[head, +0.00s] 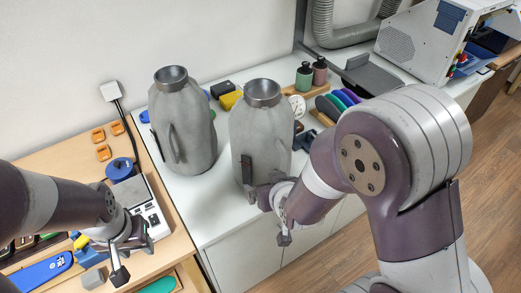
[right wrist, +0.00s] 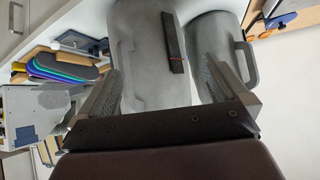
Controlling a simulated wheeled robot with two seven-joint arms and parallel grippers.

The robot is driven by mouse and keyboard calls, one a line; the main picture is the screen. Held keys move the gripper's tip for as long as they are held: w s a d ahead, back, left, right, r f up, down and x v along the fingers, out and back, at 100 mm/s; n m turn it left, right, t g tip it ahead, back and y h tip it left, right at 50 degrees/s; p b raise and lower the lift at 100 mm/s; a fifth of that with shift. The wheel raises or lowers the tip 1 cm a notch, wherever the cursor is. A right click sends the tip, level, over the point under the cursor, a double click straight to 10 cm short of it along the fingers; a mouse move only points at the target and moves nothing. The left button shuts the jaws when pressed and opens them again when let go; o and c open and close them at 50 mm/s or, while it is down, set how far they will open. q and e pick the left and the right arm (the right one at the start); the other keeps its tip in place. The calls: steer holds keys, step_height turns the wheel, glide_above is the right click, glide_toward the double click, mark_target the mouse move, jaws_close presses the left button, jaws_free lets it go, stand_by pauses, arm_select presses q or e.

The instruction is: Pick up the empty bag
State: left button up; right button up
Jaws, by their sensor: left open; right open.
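Two grey bags (head: 183,125) (head: 262,130) with round metal rims and side handles stand upright on the white counter. I cannot tell from their looks which is empty. My right gripper (head: 268,198) is open at the lower front of the right-hand bag. In the right wrist view, the jaws (right wrist: 165,90) spread in front of a grey bag (right wrist: 148,60) with a dark upright strip, with the second bag (right wrist: 217,55) beside it. I cannot tell whether they touch it. My left gripper (head: 132,252) is open and empty over the wooden table at left.
The wooden table (head: 70,158) holds a scale (head: 152,212), a blue round item (head: 120,169), orange pieces and a blue tool (head: 40,272). Bottles (head: 304,76), coloured insoles (head: 340,100) and a white machine (head: 425,50) stand behind and right.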

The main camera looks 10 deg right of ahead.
step_height(320, 180, up, 4)
steer(key=w+t, duration=0.3)
steer(key=t, duration=0.1)
steer(key=m+t+h, duration=0.1)
steer(key=t+h, duration=0.1)
steer(key=t, duration=0.2)
glide_toward(265, 104)
steer(key=shift+t, duration=0.3)
steer(key=w+p, duration=0.1)
steer(key=w, duration=0.1)
steer(key=w+f+p, duration=0.1)
steer(key=w, duration=0.2)
steer(key=shift+w+d+f+p, duration=0.2)
steer(key=shift+w+p, duration=0.1)
steer(key=w+p, duration=0.1)
steer(key=w, duration=0.1)
steer(key=w+r+p, duration=0.1)
steer(key=shift+w+d+r+p, duration=0.1)
steer(key=shift+w+d+p, duration=0.05)
steer(key=shift+w+p, duration=0.25)
steer(key=shift+w, duration=0.55)
steer(key=c, duration=1.3)
steer(key=shift+c, duration=1.2)
